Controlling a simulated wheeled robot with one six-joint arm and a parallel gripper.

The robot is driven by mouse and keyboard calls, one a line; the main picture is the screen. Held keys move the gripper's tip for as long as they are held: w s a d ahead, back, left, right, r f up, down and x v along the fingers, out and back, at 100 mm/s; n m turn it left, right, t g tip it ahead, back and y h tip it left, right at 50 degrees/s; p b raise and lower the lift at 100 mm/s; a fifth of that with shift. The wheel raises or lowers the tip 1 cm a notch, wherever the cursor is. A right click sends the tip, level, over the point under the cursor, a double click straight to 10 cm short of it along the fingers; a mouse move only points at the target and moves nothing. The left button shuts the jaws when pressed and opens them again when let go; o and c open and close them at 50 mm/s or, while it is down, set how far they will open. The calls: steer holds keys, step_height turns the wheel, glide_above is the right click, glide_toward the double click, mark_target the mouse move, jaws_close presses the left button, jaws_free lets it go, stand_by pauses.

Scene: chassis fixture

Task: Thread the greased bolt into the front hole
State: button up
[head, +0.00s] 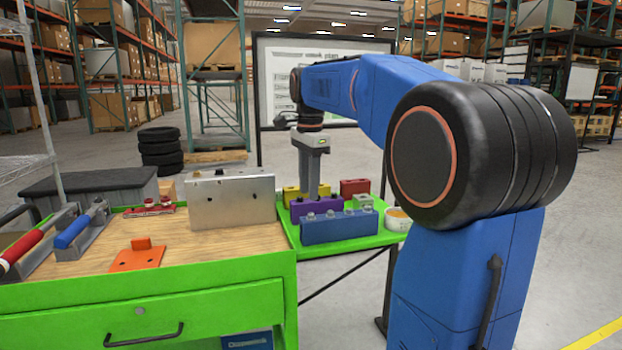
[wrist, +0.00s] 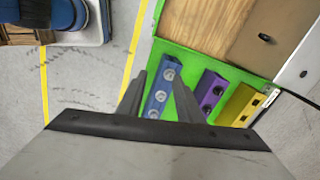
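The silver chassis fixture (head: 232,205) stands upright on the wooden bench top, with small dark holes in its face. Its edge shows at the right of the wrist view (wrist: 303,68). My gripper (head: 312,193) points down over the colored blocks on the green tray, right of the fixture. In the wrist view its fingers (wrist: 158,76) are apart, with nothing held between them. The blue block (head: 338,226) with several round bolt heads shows between and beyond the fingers (wrist: 155,103). The purple block (head: 305,210) also carries bolts. I cannot tell which bolt is greased.
A yellow block (head: 291,193), a red block (head: 355,187) and a white tub (head: 398,220) are close by on the green tray (head: 350,247). An orange plate (head: 137,260) lies on the bench. Red- and blue-handled tools (head: 72,232) are at the left.

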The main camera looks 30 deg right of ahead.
steer(key=w+d+m, duration=0.2)
steer(key=w+d, duration=0.1)
glide_above(311, 214)
steer(key=shift+w+d+f, duration=0.1)
steer(key=shift+f, duration=2.45)
steer(key=shift+f, duration=0.2)
steer(key=shift+f, duration=0.7)
steer(key=shift+f, duration=0.35)
steer(key=shift+f, duration=0.35)
steer(key=shift+r, duration=0.2)
